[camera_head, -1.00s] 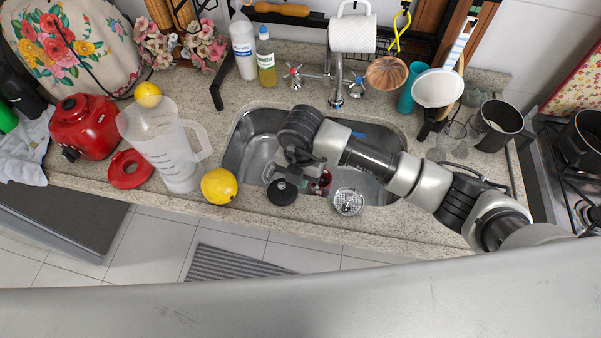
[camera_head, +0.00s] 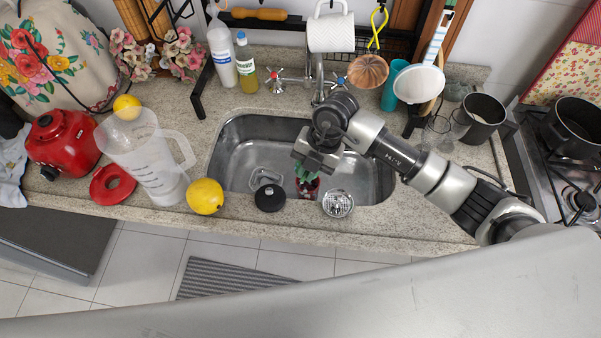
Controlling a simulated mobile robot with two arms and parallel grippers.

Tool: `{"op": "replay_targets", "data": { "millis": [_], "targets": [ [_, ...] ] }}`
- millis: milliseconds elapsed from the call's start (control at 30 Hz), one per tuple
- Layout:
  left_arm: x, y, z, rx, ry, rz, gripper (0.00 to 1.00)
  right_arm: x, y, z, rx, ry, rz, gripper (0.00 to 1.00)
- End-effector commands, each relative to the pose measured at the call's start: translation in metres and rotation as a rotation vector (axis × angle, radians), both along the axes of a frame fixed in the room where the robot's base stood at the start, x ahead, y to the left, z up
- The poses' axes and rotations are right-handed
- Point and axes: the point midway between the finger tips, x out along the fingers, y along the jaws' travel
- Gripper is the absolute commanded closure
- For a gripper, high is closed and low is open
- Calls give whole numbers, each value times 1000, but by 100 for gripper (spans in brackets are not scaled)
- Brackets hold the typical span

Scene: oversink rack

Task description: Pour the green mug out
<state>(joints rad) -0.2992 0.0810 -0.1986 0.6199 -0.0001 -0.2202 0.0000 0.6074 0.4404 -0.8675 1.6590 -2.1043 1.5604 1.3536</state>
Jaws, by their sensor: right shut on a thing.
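My right gripper (camera_head: 313,163) hangs over the sink and is shut on the green mug (camera_head: 304,173). Only a small dark green part of the mug shows under the gripper, so its tilt and contents cannot be told. A small red thing (camera_head: 308,187) shows just below the green part, toward the front of the sink; whether they touch is unclear. My left gripper is not in view.
The faucet (camera_head: 318,85) rises behind. The sink's left side is clear.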

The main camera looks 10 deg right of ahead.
Motion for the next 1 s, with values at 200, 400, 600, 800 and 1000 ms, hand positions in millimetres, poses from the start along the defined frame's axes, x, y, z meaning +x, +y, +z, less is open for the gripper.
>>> {"op": "replay_targets", "data": {
  "millis": [200, 400, 600, 800, 1000],
  "targets": [
    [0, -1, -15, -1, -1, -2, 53, 2, -7, 7, 184, 52, -1, 100],
    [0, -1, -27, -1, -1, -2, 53, 3, -11, 13, 311, 87, -1, 100],
    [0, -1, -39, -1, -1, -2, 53, 5, -16, 15, 412, 117, -1, 100],
    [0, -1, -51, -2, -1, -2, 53, 6, -21, 18, 511, 146, 0, 100],
    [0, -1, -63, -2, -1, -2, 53, 8, -27, 17, 598, 171, 0, 100]
  ]
}}
